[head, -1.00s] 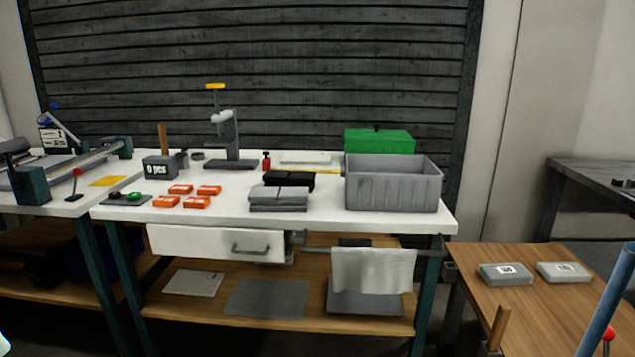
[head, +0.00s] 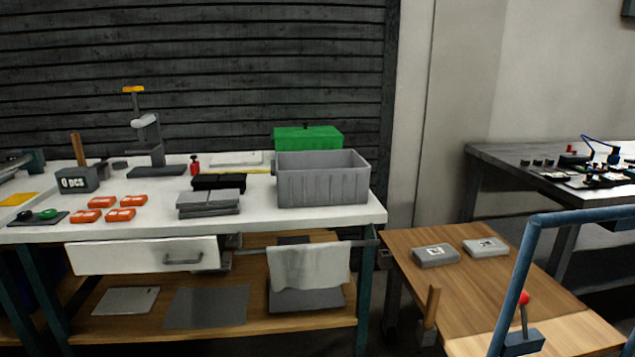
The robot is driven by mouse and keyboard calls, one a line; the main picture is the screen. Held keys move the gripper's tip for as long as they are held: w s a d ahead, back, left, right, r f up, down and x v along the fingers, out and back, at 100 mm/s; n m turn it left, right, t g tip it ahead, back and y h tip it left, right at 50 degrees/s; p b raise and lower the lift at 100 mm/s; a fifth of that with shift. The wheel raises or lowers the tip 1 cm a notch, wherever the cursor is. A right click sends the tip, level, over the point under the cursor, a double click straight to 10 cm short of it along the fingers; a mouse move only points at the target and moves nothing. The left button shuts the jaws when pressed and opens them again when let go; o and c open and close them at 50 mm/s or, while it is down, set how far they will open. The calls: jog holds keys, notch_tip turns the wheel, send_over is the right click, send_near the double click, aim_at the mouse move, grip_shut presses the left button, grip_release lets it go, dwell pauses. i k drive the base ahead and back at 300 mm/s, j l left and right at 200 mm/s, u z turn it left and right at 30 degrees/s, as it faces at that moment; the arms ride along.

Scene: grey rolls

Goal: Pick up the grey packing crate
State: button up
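The grey packing crate (head: 322,187) stands upright on the right end of the white-topped workbench (head: 250,220), near its front right corner. It is an open-topped box with ribbed walls, and its inside is mostly hidden by the front wall. A green box (head: 308,138) stands right behind it. My gripper is not in view.
Grey folded pieces (head: 210,201) and a black item (head: 219,181) lie left of the crate. Several orange packs (head: 128,200) lie further left. A wooden table (head: 480,290) with two grey packs and a blue tubular frame (head: 530,250) stands at right.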

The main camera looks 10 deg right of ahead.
aim_at(335, 177)
jog(key=i+l+u, duration=0.1)
jog(key=i, duration=0.3)
jog(key=i+l+u, duration=0.15)
jog(key=i, duration=0.3)
jog(key=i+l+u, duration=0.1)
jog(key=i, duration=0.3)
jog(key=i+l+u, duration=0.1)
jog(key=i+l, duration=0.25)
